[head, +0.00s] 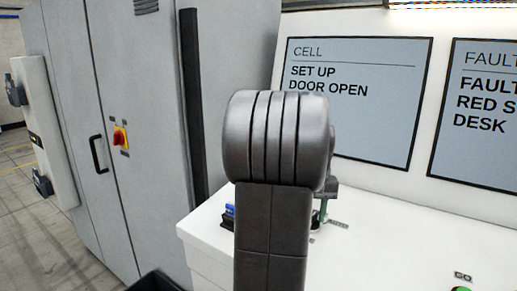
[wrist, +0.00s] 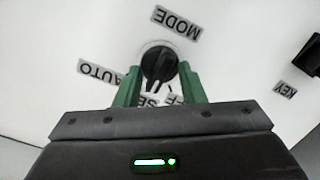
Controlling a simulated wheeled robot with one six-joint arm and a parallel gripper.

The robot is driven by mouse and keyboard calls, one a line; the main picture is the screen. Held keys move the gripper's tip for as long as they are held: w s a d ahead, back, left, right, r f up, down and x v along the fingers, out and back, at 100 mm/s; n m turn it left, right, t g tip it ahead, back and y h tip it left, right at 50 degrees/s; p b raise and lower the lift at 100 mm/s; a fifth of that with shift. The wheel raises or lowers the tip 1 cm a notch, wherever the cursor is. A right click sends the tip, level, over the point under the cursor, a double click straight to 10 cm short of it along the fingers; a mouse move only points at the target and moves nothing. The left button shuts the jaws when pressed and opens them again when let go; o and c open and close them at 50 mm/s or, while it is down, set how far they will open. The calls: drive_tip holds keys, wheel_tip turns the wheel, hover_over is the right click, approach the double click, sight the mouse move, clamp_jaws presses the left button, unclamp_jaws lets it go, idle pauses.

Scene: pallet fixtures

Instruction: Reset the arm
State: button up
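My gripper (wrist: 159,72) is low over the white desk top, with its two green fingers spread apart on either side of a black rotary mode knob (wrist: 158,62). The fingers look open, with the knob between their tips; whether either one touches it I cannot tell. Labels reading MODE (wrist: 177,22) and AUTO (wrist: 101,73) lie around the knob, and a third label is partly hidden by the gripper. In the head view my arm hides most of the gripper; a bit of green finger (head: 323,209) shows.
The white desk (head: 400,245) carries a blue item (head: 228,216) and a green button (head: 461,289) labelled GO. Behind it are a screen reading CELL, SET UP, DOOR OPEN (head: 352,120) and a cut-off FAULT screen (head: 480,140). A grey cabinet (head: 145,170) stands left.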

drive_tip(key=shift+f+n+b, duration=0.15)
drive_tip(key=shift+n+b, duration=0.6)
drive_tip(key=shift+n, duration=0.45)
drive_tip(key=shift+r+n, duration=0.25)
drive_tip(key=shift+n, duration=0.15)
wheel_tip(320, 180, up, 12)
drive_tip(key=shift+f+p, duration=0.25)
drive_tip(key=shift+p, duration=0.05)
